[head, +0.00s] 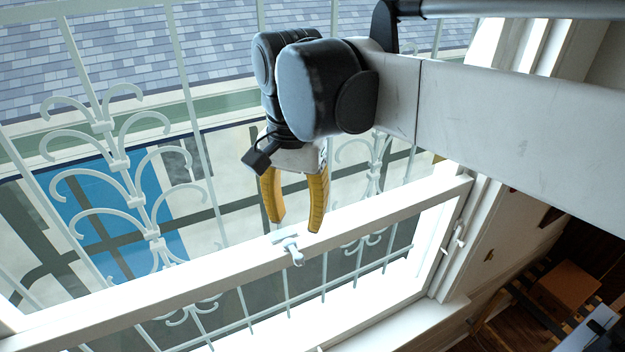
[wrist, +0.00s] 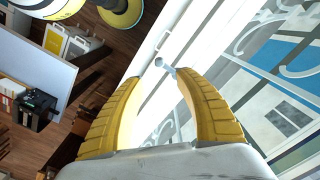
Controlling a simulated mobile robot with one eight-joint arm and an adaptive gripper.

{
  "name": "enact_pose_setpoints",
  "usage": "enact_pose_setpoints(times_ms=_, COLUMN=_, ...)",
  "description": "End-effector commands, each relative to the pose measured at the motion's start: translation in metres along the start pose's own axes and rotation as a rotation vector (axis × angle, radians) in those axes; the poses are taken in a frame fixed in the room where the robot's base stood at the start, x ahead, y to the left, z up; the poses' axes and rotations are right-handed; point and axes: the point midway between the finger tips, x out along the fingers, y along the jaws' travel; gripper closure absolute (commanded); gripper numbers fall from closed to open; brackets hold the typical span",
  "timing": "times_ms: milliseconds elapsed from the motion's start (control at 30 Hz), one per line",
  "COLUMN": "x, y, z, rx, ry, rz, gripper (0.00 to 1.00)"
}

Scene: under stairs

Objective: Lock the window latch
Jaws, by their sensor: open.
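The window latch (head: 293,253) is a small white piece on the middle of the white window rail (head: 170,284). Its small lever points down toward the room side in the head view. My gripper (head: 296,226) has two yellow fingers, spread apart and empty, pointing down just above the latch. In the wrist view the latch (wrist: 162,64) shows beyond the gap between the fingertips of my gripper (wrist: 158,76), nearer the right finger. I cannot tell whether a finger touches it. The latch's far side is partly hard to make out.
White scrolled bars (head: 120,165) stand outside the glass. The white side frame (head: 455,235) is at the right, with a small fitting on it. In the wrist view, a white-topped table (wrist: 40,65) and a dark object (wrist: 37,108) are at the left over a wooden floor.

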Motion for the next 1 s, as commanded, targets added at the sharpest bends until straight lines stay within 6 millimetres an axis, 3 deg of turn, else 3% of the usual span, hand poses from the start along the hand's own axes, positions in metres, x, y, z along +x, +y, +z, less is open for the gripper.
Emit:
enact_pose_setpoints(times_ms=533, x=0.092, y=0.000, z=0.000, rx=0.000, ry=0.000, rz=0.000, gripper=0.59)
enact_pose_setpoints(times_ms=700, x=0.105, y=0.000, z=0.000, rx=-0.001, ry=0.001, rz=-0.001, gripper=0.59)
enact_pose_setpoints(times_ms=967, x=0.107, y=0.001, z=0.000, rx=-0.001, ry=0.001, rz=-0.001, gripper=0.59)
enact_pose_setpoints(times_ms=1000, x=0.107, y=0.001, z=0.000, rx=-0.001, ry=0.001, rz=-0.001, gripper=0.63)
